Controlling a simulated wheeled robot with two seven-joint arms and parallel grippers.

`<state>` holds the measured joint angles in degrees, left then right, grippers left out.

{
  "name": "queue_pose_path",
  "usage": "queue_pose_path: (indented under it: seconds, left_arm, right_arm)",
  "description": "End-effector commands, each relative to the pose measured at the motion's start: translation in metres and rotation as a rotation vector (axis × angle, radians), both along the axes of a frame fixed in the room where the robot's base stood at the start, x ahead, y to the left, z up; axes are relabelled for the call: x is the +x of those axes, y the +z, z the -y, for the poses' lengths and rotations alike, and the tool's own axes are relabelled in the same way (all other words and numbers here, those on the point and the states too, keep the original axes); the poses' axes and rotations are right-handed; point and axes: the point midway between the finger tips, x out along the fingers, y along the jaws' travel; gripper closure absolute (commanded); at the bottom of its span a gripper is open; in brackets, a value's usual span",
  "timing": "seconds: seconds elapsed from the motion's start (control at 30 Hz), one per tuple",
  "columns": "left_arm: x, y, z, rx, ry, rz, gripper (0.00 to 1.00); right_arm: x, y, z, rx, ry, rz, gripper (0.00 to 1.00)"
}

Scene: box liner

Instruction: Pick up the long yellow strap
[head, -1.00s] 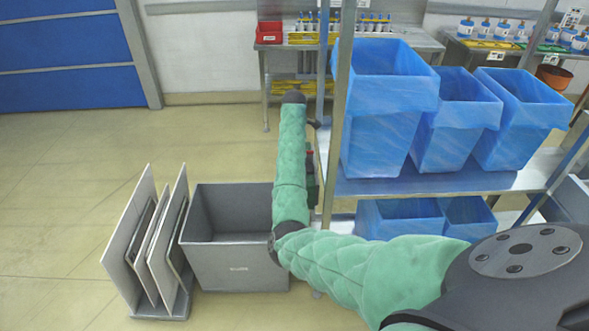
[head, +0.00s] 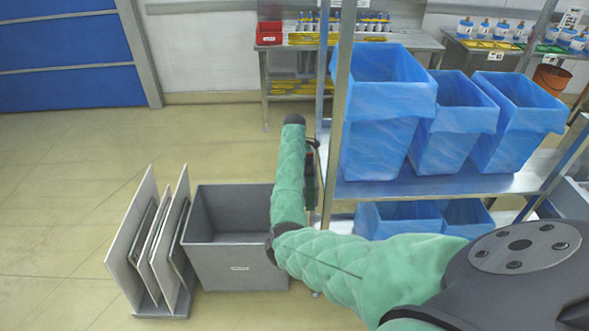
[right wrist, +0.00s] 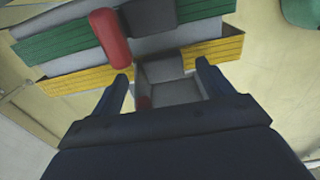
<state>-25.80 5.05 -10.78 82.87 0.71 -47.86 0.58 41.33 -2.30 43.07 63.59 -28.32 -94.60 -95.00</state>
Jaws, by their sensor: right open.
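A long yellow strap (right wrist: 84,79) runs across the right wrist view. A grey block-like part (right wrist: 164,69) breaks it in the middle, and a second yellow length (right wrist: 212,50) continues on the right in line with it. My right gripper (right wrist: 162,71) is open, with one fingertip near each yellow length and the grey part between them. I see nothing gripped, and cannot tell whether the fingertips touch the strap. In the head view my right forearm reaches beside the shelf, and its gripper is mostly hidden. My left gripper is not in view.
Green strips (right wrist: 68,43) and a red rounded piece (right wrist: 109,39) lie close to the strap. A shelf carries blue-lined boxes (head: 378,125). A grey bin (head: 238,262) and upright panels (head: 133,235) stand left of my arm. The floor at left is clear.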

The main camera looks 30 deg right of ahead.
Motion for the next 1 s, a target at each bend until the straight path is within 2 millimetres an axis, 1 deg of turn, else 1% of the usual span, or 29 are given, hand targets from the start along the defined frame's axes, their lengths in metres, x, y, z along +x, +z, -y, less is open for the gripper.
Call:
queue_pose_path:
  seconds: [0.27,0.37,0.5,0.6,0.87,0.97,1.0]
  left_arm:
    - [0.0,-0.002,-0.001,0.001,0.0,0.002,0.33]
    - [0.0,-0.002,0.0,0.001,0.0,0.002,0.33]
    - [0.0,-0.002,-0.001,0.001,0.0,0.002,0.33]
    - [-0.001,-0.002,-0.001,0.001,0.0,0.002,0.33]
    - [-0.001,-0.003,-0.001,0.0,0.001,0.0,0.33]
    - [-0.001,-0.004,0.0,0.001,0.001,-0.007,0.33]
    - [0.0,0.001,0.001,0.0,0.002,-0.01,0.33]
  right_arm:
    - [0.0,-0.003,0.0,0.0,0.0,0.0,0.2]
    - [0.0,-0.003,0.0,0.0,0.0,0.0,0.38]
    - [0.0,-0.003,0.0,0.0,0.0,0.0,0.66]
    - [0.0,-0.003,0.0,0.0,0.0,0.0,0.84]
    - [0.0,-0.001,0.0,-0.001,0.0,0.001,0.84]
    - [0.001,0.007,0.001,-0.002,-0.001,0.003,0.84]
    - [0.001,0.012,0.001,-0.002,0.0,0.002,0.84]
